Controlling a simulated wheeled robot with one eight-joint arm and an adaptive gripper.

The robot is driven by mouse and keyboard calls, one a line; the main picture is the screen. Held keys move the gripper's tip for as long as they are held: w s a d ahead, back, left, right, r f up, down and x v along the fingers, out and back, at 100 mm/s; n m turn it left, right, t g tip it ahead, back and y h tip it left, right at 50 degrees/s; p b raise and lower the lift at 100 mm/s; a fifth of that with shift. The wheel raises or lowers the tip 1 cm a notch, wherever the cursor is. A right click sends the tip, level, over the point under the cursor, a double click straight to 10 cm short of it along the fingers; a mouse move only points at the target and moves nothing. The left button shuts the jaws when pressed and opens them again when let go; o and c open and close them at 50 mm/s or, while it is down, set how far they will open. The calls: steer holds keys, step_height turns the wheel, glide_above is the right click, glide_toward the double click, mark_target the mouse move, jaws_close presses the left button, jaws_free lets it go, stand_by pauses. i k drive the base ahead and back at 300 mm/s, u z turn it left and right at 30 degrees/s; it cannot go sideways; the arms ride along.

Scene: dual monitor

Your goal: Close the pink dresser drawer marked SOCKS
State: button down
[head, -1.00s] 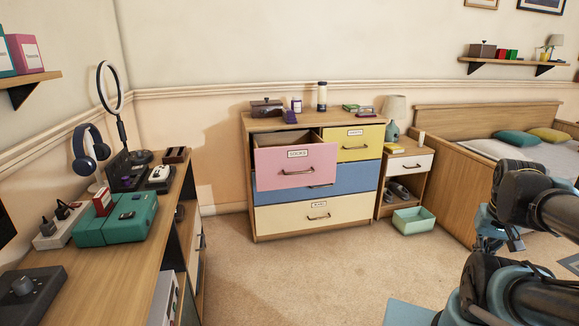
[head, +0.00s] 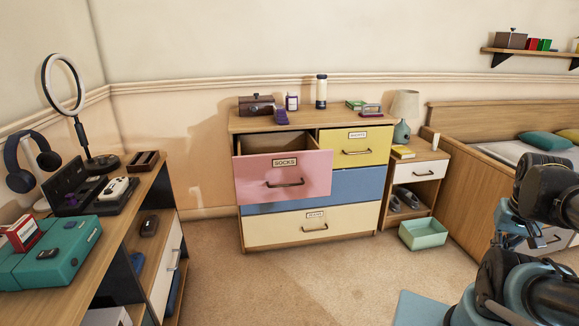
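The pink drawer (head: 284,177) marked SOCKS is pulled out at the upper left of the dresser (head: 312,121). Its label (head: 285,162) and dark handle (head: 285,184) face me, and part of its open inside shows behind the front. The yellow drawer (head: 356,146) beside it, the blue drawer (head: 356,184) and the cream drawer (head: 312,227) below look shut. My arm shows at the right edge, well apart from the dresser. The gripper's fingertips cannot be made out.
A desk (head: 123,241) with a teal box and headphones stands at the left. A nightstand (head: 418,171) and a mint bin (head: 423,233) stand right of the dresser, before the bed. Bare carpet (head: 270,285) lies in front of the dresser.

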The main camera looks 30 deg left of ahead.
mark_target(274, 166)
steer(key=i, duration=1.3)
steer(key=u, duration=1.45)
